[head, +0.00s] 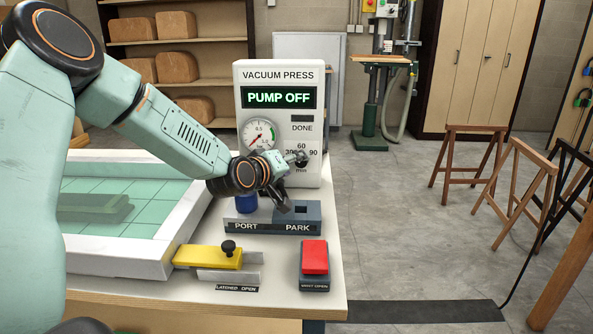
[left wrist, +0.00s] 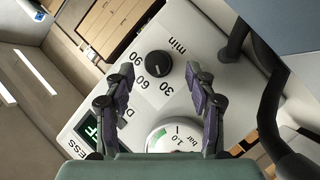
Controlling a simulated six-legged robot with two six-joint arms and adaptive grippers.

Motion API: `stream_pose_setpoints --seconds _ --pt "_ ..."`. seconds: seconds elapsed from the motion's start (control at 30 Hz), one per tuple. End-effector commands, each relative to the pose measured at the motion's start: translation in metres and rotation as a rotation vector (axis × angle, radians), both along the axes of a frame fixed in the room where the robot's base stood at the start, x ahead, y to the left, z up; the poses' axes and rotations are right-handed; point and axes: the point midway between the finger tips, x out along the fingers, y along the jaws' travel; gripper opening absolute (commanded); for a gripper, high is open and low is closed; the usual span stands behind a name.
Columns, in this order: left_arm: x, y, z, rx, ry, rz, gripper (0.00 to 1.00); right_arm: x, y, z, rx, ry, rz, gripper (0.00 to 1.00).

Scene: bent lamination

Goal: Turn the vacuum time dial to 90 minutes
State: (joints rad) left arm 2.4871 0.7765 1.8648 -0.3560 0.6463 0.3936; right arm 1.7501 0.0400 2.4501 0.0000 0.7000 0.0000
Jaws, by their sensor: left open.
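The vacuum time dial (left wrist: 158,63) is a round black knob on the white vacuum press panel (head: 248,75), with 30, 60, 90 and min printed around it. A small pale mark shows on the knob, but I cannot tell exactly which number it points to. My left gripper (head: 292,181) is open in front of the panel and hides much of the dial in the head view. In the left wrist view, the left gripper's (left wrist: 160,72) two fingers stand on either side of the dial, with no clear contact. My right gripper is not in view.
The display (head: 279,97) reads PUMP OFF. A pressure gauge (head: 259,136) sits beside the dial. Below are the PORT and PARK block (head: 272,222), a yellow latch (head: 210,257) and a red switch (head: 314,257). A white-framed bed (head: 150,265) lies left.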

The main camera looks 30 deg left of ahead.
Motion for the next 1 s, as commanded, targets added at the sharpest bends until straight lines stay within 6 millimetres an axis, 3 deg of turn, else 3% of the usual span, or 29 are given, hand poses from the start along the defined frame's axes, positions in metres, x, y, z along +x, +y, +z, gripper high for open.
stream_pose_setpoints --seconds 0.2,0.57,1.0 --pt "0.020 0.001 -0.007 0.004 0.002 -0.001 0.56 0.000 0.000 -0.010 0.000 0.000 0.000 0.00" --pt "0.024 0.002 -0.006 0.000 0.000 0.000 0.56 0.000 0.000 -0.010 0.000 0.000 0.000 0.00" --pt "0.024 0.002 -0.007 0.000 0.000 0.000 0.20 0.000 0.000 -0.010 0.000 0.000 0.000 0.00"
